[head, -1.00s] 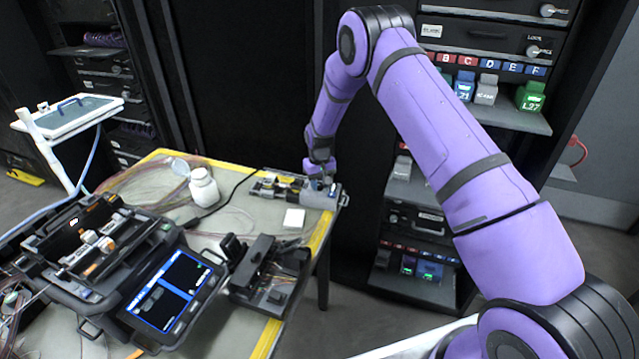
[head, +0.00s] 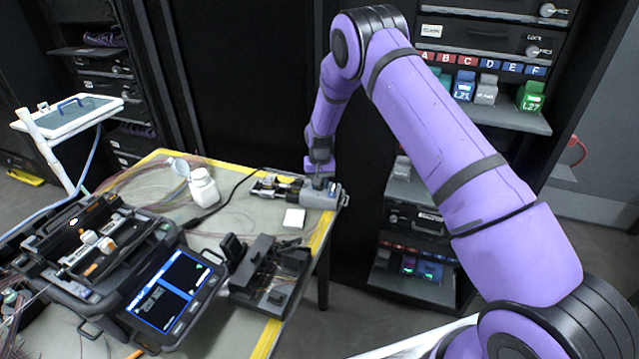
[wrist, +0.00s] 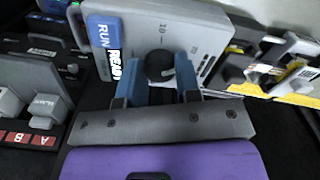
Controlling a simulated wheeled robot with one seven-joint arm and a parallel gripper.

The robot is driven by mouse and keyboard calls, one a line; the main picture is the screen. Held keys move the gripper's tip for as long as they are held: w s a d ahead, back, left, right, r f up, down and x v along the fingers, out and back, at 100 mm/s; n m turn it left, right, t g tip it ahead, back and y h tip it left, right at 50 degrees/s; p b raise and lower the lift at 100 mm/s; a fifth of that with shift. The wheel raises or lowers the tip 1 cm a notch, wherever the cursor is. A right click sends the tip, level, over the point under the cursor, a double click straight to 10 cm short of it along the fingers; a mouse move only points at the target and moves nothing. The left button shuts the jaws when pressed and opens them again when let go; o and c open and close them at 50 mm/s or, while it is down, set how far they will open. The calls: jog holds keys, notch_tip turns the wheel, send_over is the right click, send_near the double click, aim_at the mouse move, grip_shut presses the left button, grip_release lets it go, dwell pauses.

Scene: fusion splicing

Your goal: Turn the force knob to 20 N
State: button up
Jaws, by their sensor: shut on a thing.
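The force knob (wrist: 159,65) is a dark round knob on the grey face of a tester (wrist: 203,38), with a printed 10 near it and a blue panel reading RUN and READY. My gripper (wrist: 158,76) has its two blue fingers on either side of the knob and is shut on it. In the head view the tester (head: 322,197) sits at the far right corner of the table, and my gripper (head: 318,184) reaches down onto it. The knob is hidden there by my arm, and I cannot read its exact setting.
A small white block (head: 294,218) and a dark fixture (head: 268,272) lie nearer on the table. A fusion splicer (head: 120,262) with a lit screen stands at left. A white bottle (head: 204,188) stands behind it. Equipment racks (head: 425,215) stand right of the table.

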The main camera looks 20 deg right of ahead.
jog(key=o, duration=0.9)
notch_tip(320, 180, up, 11)
jog(key=shift+f, duration=0.1)
